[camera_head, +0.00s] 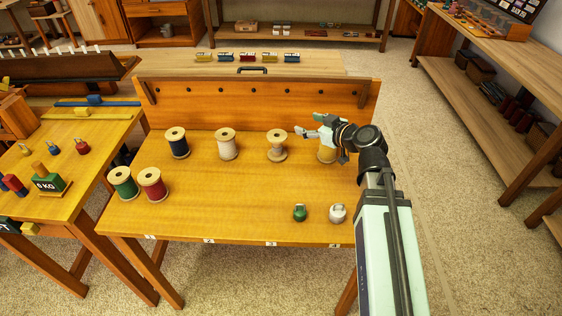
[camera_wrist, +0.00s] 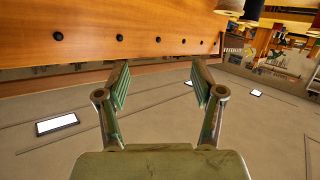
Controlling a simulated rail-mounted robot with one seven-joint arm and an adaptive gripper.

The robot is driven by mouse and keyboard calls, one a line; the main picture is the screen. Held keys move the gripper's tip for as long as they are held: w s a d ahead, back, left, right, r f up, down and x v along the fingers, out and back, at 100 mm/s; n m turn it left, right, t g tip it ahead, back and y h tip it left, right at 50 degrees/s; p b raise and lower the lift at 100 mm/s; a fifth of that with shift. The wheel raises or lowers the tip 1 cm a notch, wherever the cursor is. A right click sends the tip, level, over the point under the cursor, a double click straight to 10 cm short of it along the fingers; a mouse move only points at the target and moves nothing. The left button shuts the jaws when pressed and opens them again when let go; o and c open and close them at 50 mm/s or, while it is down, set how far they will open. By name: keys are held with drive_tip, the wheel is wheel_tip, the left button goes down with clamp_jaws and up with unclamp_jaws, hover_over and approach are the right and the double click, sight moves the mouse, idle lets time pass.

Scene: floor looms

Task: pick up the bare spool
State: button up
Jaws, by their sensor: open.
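The bare spool (camera_head: 277,146), pale wood with a slim waist and wide round ends, stands upright on the orange wooden table (camera_head: 235,205), third from the left in the back row. My gripper (camera_head: 307,125) is above the table, just right of the bare spool and apart from it. Its fingers point left, and it looks empty. In the wrist view the gripper (camera_wrist: 160,82) shows its two fingers spread with nothing between them. Spools (camera_wrist: 231,6) show cut off at the top right there; I cannot tell whether the bare one is among them.
A dark blue spool (camera_head: 177,143) and a cream spool (camera_head: 227,144) stand left of it. A yellowish spool (camera_head: 326,152) is partly behind my arm. Green (camera_head: 122,183) and red (camera_head: 152,184) spools stand front left. A pegged backboard (camera_head: 255,104) rises behind. The table's middle is clear.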

drive_tip(key=m+g+b, duration=0.1)
drive_tip(key=b, duration=0.4)
approach(281, 145)
drive_tip(key=p+x, duration=0.3)
drive_tip(key=x, duration=0.9)
drive_tip(key=shift+a+r, duration=0.1)
drive_tip(key=shift+r, duration=0.1)
drive_tip(key=shift+s, duration=0.1)
drive_tip(key=c, duration=1.3)
